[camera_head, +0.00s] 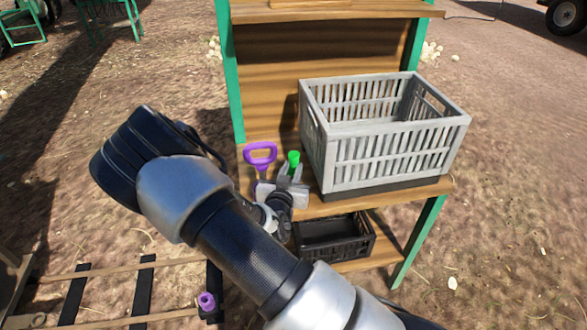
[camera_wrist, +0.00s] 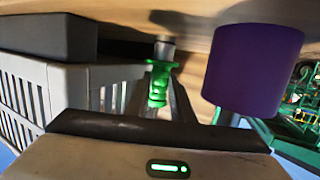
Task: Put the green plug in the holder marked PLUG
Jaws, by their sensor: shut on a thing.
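The green plug (camera_head: 293,158) is between the fingers of my gripper (camera_head: 291,173), at the left part of the wooden shelf in the head view. My gripper is shut on it. In the wrist view the green plug (camera_wrist: 158,84) is ribbed, with a grey metal end pointing to the wooden surface; I cannot tell whether that end touches the wood. A holder marked PLUG cannot be made out; no such label is readable in either view.
A purple-handled tool (camera_head: 260,155) stands just left of the plug, and a large purple part (camera_wrist: 254,68) is close in the wrist view. A grey crate (camera_head: 395,155) is close on the right. A black crate (camera_head: 335,250) is below. A purple object (camera_head: 207,301) is at lower left.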

